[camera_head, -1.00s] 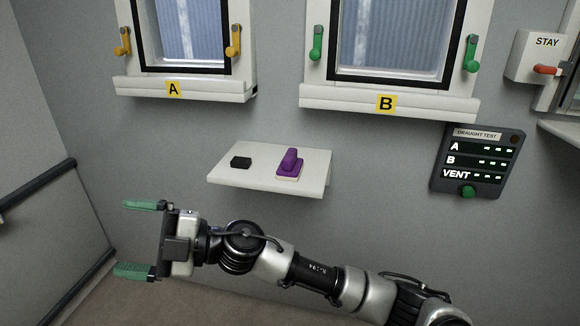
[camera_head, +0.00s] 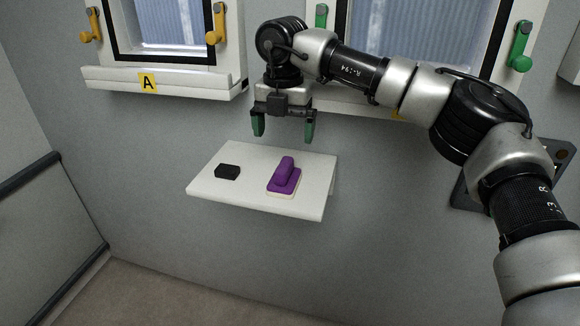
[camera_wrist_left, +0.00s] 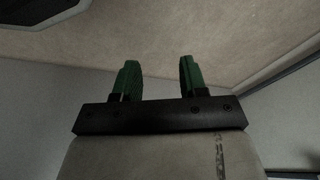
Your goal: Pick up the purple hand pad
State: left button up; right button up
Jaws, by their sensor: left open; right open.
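The purple hand pad (camera_head: 284,176) has a raised grip and a pale underside. It rests on the right half of a white wall shelf (camera_head: 225,188). My right gripper (camera_head: 283,138) points down with its green fingers apart and empty. In the head view it appears just above the pad, over the back of the shelf; its exact height is hard to tell. My left gripper (camera_wrist_left: 160,78) shows only in the left wrist view, its green fingers apart with nothing between them. The pad is not visible in that view.
A small black block (camera_head: 227,172) lies on the shelf left of the pad. Window A's sill (camera_head: 165,84) juts out above the shelf. Window B and the dark draught test panel (camera_head: 468,190) are partly hidden by my right arm. The floor below is clear.

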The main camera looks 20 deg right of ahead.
aim_at(284, 164)
jog(key=f, duration=0.5)
jog(key=f+b, duration=0.1)
jog(key=f, duration=0.4)
jog(key=shift+s+a+f, duration=0.1)
jog(key=shift+s+f, duration=0.1)
jog(key=shift+f, duration=0.1)
pick_arm(q)
jog(key=r, duration=0.4)
jog(key=shift+w+r, duration=0.25)
jog(key=shift+w, duration=0.1)
pick_arm(e)
jog(key=shift+c, duration=0.2)
jog(key=c, duration=1)
